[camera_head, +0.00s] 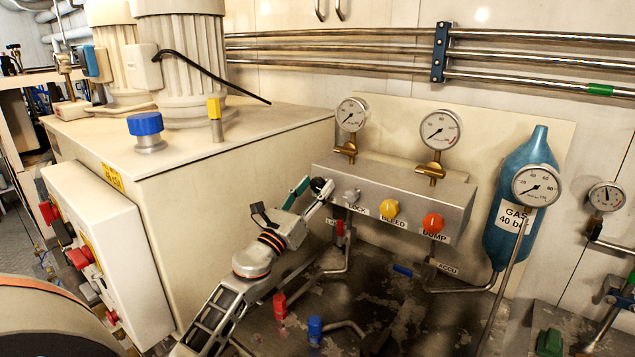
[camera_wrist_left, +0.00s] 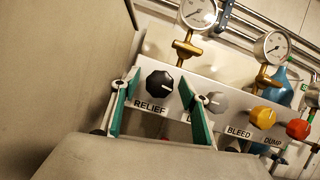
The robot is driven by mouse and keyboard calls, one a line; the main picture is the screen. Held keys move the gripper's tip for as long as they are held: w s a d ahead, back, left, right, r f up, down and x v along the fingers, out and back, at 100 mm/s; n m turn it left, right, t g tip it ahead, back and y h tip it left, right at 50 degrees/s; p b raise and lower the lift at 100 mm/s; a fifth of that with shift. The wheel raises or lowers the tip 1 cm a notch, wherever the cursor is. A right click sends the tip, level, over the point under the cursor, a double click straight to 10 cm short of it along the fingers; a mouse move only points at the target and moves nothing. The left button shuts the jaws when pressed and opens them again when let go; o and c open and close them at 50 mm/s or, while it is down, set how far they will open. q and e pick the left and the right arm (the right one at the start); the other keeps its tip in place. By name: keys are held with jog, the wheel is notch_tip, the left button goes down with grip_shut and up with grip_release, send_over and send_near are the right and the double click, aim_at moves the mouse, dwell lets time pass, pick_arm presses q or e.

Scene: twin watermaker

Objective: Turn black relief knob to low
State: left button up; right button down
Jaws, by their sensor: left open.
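The black relief knob (camera_head: 318,184) is at the left end of the grey valve block (camera_head: 420,188). In the wrist view the knob (camera_wrist_left: 159,83) shows clearly above its RELIEF label, with a white pointer mark toward the right. No low mark is legible. My left gripper (camera_head: 313,192) is open in front of the knob. In the wrist view its green-sided fingers (camera_wrist_left: 157,95) stand to the left and right of the knob, with visible gaps. Contact is not visible. In the head view the fingers partly hide the knob and its label. My right gripper is not in view.
A grey knob (camera_head: 351,195), a yellow BLEED knob (camera_head: 389,209) and an orange DUMP knob (camera_head: 433,222) are to the right. Gauges (camera_head: 440,130) stand above the block. A large beige tank (camera_head: 240,165) is close on the left. Pipes run below.

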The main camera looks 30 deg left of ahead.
pick_arm(q)
jog(key=shift+w+r, duration=0.2)
jog(key=shift+w, duration=0.4)
jog(key=c, duration=1.1)
jog(key=shift+r+n+y, duration=0.1)
jog(key=shift+n+y, duration=0.3)
